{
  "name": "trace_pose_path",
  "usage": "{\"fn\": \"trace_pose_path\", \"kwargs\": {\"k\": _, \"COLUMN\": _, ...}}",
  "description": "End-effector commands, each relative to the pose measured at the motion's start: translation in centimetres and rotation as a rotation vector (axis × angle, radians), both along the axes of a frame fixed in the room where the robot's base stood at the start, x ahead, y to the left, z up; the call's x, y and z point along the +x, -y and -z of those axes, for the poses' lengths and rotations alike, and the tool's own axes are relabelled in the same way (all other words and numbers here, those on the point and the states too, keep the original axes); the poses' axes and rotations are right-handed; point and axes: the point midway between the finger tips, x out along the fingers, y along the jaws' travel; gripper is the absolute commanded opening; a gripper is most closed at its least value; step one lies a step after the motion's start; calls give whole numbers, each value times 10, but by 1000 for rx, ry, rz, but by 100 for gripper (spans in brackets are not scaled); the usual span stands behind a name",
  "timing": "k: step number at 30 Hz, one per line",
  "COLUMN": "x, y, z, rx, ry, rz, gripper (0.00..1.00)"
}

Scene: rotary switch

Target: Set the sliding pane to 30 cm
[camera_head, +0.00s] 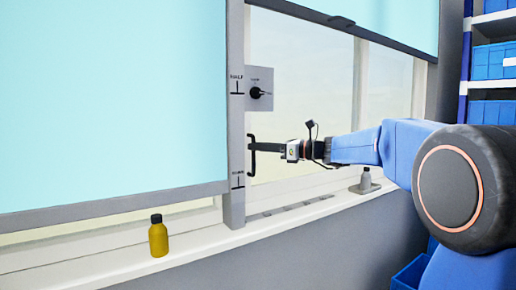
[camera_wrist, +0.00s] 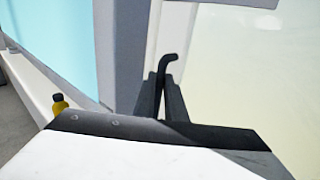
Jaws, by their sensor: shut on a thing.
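The sliding pane (camera_head: 300,100) is a pale window pane behind the grey post. Its black bar handle (camera_head: 251,165) stands upright beside the post. My gripper (camera_head: 256,146) reaches in from the right and is shut on the handle. In the wrist view, the bent top of the handle (camera_wrist: 168,60) rises from between the dark fingers (camera_wrist: 162,100). The fingers hide the handle's middle part. I see no centimetre scale that I can read.
Light-blue blinds (camera_head: 110,100) hang left and top right. A yellow bottle (camera_head: 158,238) and a grey bottle (camera_head: 365,180) stand on the sill (camera_head: 200,250).

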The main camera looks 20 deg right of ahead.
Motion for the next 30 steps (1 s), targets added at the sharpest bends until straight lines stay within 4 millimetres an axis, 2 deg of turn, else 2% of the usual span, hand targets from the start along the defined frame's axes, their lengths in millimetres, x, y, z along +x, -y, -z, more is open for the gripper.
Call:
{"fn": "trace_pose_path", "kwargs": {"k": 5, "x": 10, "y": 27, "z": 1, "rx": -1, "ry": -1, "rz": 7, "gripper": 0}}
{"fn": "trace_pose_path", "kwargs": {"k": 8, "x": 17, "y": 51, "z": 1, "rx": -1, "ry": -1, "rz": 8, "gripper": 0}}
{"fn": "trace_pose_path", "kwargs": {"k": 21, "x": 62, "y": 192, "z": 1, "rx": 1, "ry": -1, "rz": 9, "gripper": 0}}
{"fn": "trace_pose_path", "kwargs": {"k": 27, "x": 78, "y": 239, "z": 1, "rx": 0, "ry": 0, "rz": 7, "gripper": 0}}
{"fn": "trace_pose_path", "kwargs": {"k": 30, "x": 83, "y": 256, "z": 0, "rx": -1, "ry": 1, "rz": 5, "gripper": 0}}
